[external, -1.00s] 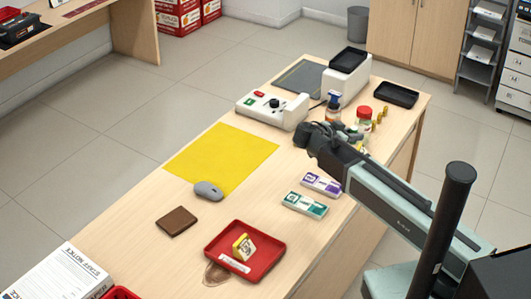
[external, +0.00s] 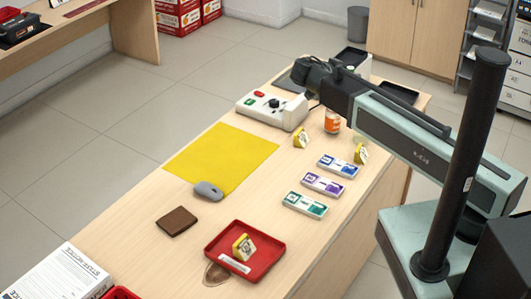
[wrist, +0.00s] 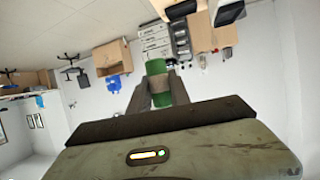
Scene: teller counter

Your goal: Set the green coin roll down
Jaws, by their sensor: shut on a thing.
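In the external view my gripper (external: 303,74) is raised near the far end of the counter (external: 130,250), by the white device with buttons. The roll cannot be made out there.
A yellow mat (external: 220,158), a grey mouse (external: 208,191) and a brown wallet (external: 177,221) lie on the counter. A red tray (external: 273,247) holds a yellow wedge. Green, purple and blue labelled blocks (external: 323,184) line the right side. An orange bottle (external: 332,122) stands near my arm.

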